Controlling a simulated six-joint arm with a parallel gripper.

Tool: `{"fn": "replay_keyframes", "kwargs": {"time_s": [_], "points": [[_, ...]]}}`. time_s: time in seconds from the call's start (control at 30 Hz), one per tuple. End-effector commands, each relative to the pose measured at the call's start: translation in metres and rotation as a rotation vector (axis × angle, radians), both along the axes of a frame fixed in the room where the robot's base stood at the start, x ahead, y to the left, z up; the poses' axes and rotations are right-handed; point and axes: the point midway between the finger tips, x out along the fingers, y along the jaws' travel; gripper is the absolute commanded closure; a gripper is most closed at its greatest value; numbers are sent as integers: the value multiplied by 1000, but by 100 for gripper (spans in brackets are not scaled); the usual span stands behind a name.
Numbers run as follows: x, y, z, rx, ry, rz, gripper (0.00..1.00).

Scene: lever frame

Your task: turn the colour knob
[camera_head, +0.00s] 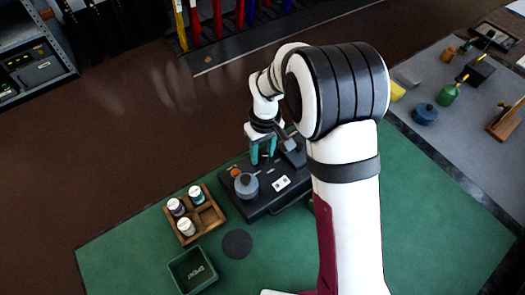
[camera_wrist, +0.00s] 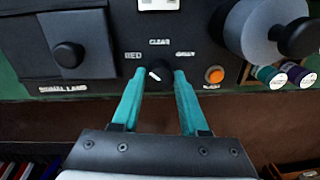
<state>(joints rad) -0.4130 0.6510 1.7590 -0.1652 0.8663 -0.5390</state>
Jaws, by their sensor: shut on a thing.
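The colour knob (camera_wrist: 158,69) is a small dark dial with a white mark on the black control box (camera_head: 262,208). In the wrist view, RED is printed to its left, CLEAR above it, and a less legible word to its right. My gripper (camera_wrist: 158,78) has teal fingers on either side of the knob and is shut on it. In the head view my gripper (camera_head: 263,152) points down at the far side of the box, and the knob is hidden there. I cannot tell exactly which label the white mark faces.
An orange button (camera_wrist: 214,75) sits right of the knob, and a grey drum with a black handle (camera_wrist: 262,30) beyond it. A wooden tray (camera_head: 211,216) with bottles and a green bin (camera_head: 176,270) lie beside the box.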

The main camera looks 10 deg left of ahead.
Motion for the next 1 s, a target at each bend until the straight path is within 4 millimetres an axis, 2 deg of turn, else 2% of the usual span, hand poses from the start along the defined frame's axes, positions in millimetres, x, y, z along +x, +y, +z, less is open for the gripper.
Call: {"fn": "replay_keyframes", "kwargs": {"time_s": [0.27,0.3,0.43,0.77,0.87,1.0], "points": [[0,0,1,1,-1,-1,100],[0,0,1,1,-1,-1,51],[0,0,1,1,-1,-1,28],[0,0,3,1,-2,-1,27],[1,0,15,1,-3,-1,27],[3,-1,54,3,-7,-2,27]]}}
